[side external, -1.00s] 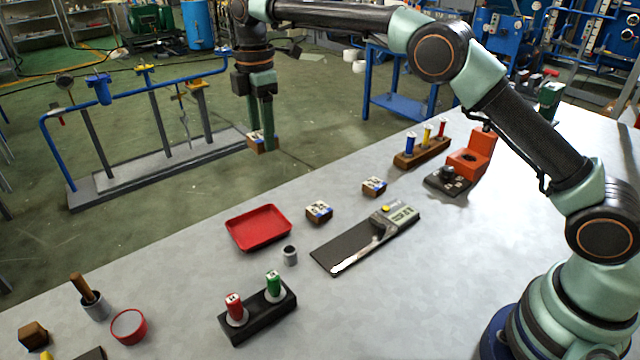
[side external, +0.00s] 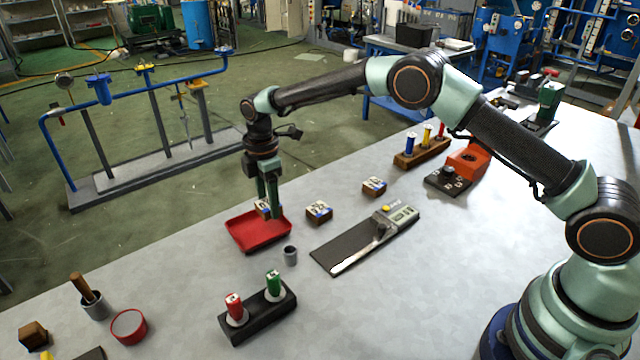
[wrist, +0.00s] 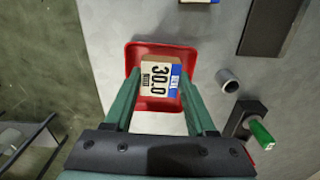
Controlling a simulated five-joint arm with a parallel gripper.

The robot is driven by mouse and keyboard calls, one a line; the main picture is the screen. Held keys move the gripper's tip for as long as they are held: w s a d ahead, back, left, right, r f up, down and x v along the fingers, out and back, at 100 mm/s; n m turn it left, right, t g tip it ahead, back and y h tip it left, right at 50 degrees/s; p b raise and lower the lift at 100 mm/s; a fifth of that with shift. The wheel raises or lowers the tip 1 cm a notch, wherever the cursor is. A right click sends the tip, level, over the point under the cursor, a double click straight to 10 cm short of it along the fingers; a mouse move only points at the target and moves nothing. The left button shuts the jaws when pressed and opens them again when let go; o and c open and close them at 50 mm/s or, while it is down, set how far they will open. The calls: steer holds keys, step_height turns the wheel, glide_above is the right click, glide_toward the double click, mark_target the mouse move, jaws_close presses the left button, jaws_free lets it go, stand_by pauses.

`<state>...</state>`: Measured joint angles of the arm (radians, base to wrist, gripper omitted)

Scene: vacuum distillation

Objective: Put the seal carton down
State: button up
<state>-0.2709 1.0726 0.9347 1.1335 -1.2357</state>
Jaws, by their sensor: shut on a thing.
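The seal carton (side external: 262,208) is a small brown box with a white and blue label. In the wrist view the carton (wrist: 158,78) reads 30.0 and sits between the two green fingers. My gripper (side external: 269,212) is shut on it, fingers pointing down, at the red tray (side external: 258,236). In the wrist view the tray (wrist: 138,52) surrounds the carton on the visible sides. The carton is low over the tray's far part; I cannot tell if it touches the floor. The fingers partly hide the carton in the side view.
Two similar cartons (side external: 319,212) (side external: 374,187) stand to the right of the tray. A small grey cup (side external: 290,255) stands near its front right. A dark scale-like device (side external: 368,240) lies farther right. A black rack (side external: 258,312) with red and green vials stands in front.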

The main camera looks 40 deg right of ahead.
mark_target(269, 212)
steer(key=shift+f, duration=1.75)
steer(key=shift+f, duration=0.1)
steer(key=o, duration=1.3)
steer(key=shift+o, duration=0.2)
